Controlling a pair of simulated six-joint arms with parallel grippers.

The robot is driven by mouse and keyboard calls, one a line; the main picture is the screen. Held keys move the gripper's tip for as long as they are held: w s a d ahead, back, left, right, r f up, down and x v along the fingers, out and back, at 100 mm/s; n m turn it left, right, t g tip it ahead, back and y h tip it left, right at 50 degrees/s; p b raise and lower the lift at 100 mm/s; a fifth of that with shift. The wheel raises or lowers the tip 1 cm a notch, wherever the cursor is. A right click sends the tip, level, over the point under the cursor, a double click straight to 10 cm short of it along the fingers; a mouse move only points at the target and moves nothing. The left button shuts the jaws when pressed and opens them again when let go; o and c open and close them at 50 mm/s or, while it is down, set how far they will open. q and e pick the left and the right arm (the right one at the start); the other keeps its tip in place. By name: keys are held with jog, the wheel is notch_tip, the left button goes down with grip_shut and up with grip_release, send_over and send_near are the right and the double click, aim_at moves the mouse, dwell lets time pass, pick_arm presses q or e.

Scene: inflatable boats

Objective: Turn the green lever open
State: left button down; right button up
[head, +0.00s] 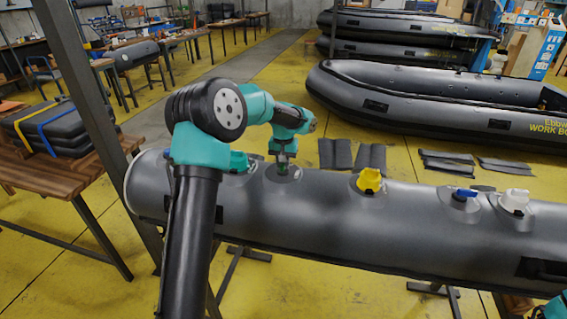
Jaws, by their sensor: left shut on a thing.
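My left gripper (283,158) points down at the top of a grey inflatable tube (310,220). It is shut on the green lever (283,169), which sits on a round dark patch of the tube. The gripper hides much of the lever, so its exact angle cannot be told. My right gripper is not in view; only a bit of my right arm shows at the lower right corner.
Along the tube are a teal fitting (239,161) left of the gripper, and yellow (369,180), blue (464,194) and white (515,200) ones to the right. A dark post (92,100) stands at left. Black boats (430,95) lie behind.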

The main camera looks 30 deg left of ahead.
pick_arm(q)
jog(key=c, duration=1.1)
grip_release()
jog(key=shift+r, duration=0.1)
notch_tip(320, 180, up, 17)
jog(key=shift+r, duration=0.15)
